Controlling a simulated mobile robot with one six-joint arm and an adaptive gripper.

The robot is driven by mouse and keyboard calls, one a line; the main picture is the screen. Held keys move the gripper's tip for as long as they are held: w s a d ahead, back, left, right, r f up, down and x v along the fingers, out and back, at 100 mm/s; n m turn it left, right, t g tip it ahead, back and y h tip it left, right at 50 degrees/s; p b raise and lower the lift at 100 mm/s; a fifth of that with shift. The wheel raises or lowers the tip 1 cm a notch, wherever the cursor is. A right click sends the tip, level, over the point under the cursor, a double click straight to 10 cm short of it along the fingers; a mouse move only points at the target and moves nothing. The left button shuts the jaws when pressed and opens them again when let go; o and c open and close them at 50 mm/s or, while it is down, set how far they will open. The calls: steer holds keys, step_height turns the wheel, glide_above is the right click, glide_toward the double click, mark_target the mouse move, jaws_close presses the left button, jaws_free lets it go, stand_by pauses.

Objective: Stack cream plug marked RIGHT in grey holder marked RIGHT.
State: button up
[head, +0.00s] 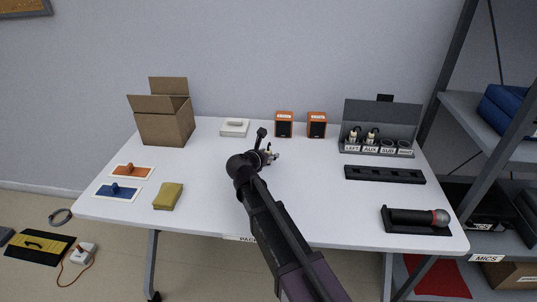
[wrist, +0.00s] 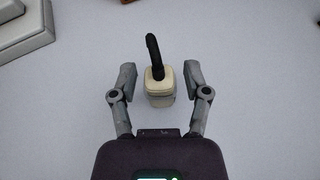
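A cream plug (wrist: 160,92) with a black cable end stands on the white table between my gripper's fingers in the wrist view. No marking on it can be read. My gripper (wrist: 160,76) is open, with a gap between each finger and the plug. In the head view my gripper (head: 273,156) is low over the middle of the table, and my arm hides part of that area. The grey holder (head: 381,112) stands at the back right, with places labelled LEFT, AUX, SUB and, in small blurred print, apparently RIGHT (head: 405,152). Cream plugs stand at LEFT (head: 353,134) and AUX (head: 372,135); the other two places look empty.
Two orange speakers (head: 285,124) and a white box (head: 235,127) stand at the back. A black slotted strip (head: 384,174) lies before the holder, and a microphone in a black tray (head: 415,229) is front right. A cardboard box (head: 165,122) and yellow cloth (head: 168,196) are left.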

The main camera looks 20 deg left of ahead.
stand_by(0.4)
steer(key=shift+r, duration=0.2)
steer(key=shift+s+r+p, duration=0.1)
steer(key=shift+s+p, duration=0.15)
steer(key=shift+p, duration=0.1)
steer(key=p+v, duration=0.4)
steer(key=v, duration=0.7)
steer(key=shift+s, duration=0.2)
